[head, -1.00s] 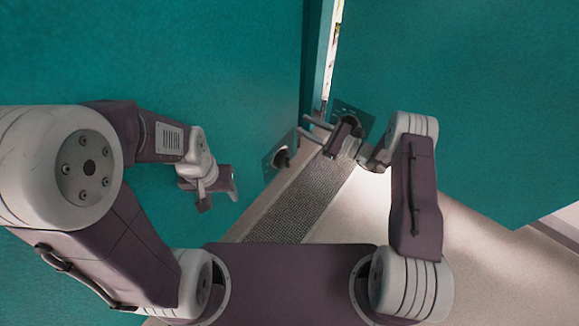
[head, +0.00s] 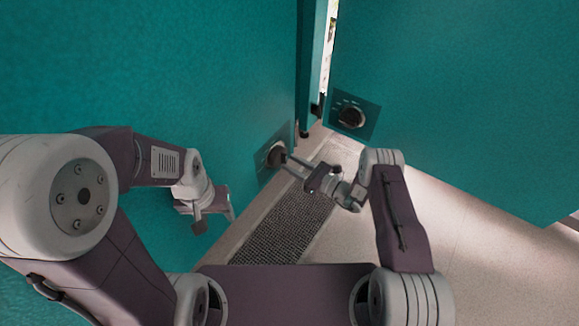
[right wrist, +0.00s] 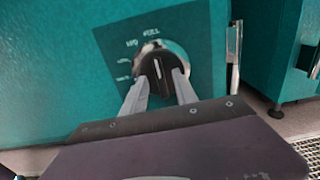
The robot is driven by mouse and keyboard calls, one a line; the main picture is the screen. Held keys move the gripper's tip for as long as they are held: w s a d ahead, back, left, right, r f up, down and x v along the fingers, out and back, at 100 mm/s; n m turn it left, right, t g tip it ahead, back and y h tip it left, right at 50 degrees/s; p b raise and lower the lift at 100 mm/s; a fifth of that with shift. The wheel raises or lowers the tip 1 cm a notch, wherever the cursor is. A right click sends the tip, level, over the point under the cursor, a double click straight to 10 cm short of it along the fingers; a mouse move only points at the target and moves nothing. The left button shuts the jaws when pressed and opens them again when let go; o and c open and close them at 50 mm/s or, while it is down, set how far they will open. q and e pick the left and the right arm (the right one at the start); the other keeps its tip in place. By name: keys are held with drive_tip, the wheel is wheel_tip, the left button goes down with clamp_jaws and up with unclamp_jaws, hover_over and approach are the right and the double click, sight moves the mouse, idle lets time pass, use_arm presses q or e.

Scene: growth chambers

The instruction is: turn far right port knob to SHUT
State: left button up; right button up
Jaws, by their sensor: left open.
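In the head view a dark round knob (head: 277,155) sits on a plate low on the left teal chamber. My right gripper (head: 284,159) is at this knob. In the right wrist view its fingers (right wrist: 161,80) lie on either side of the knob's black grip (right wrist: 157,73); whether they press on it I cannot tell. The knob's white line stands nearly upright. Printed words above and left include MID and FULL; the others are too small to read. A second knob (head: 351,117) sits on the right chamber, clear of both grippers. My left gripper (head: 215,215) is open and empty.
The left chamber wall (head: 150,70) and right chamber wall (head: 460,100) meet near a narrow bright gap (head: 328,55). A dark floor grate (head: 285,225) runs between them. Pale floor (head: 480,240) lies open at the right.

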drive_tip(key=shift+x, duration=0.8)
clamp_jaws()
use_arm(q)
drive_tip(key=shift+f, duration=0.4)
drive_tip(key=shift+r, duration=0.1)
use_arm(e)
drive_tip(key=n+p, duration=0.1)
drive_tip(key=n, duration=0.3)
drive_tip(key=shift+s, duration=0.1)
drive_tip(key=n+p, duration=0.2)
drive_tip(key=n, duration=0.3)
drive_tip(key=n+p, duration=0.2)
drive_tip(key=n, duration=0.3)
drive_tip(key=shift+s+a+f, duration=0.15)
drive_tip(key=shift+s+f, duration=0.05)
use_arm(q)
wheel_tip(320, 180, up, 6)
drive_tip(key=p, duration=0.1)
use_arm(e)
drive_tip(key=shift+f+n, duration=0.2)
drive_tip(key=shift+n, duration=1.7)
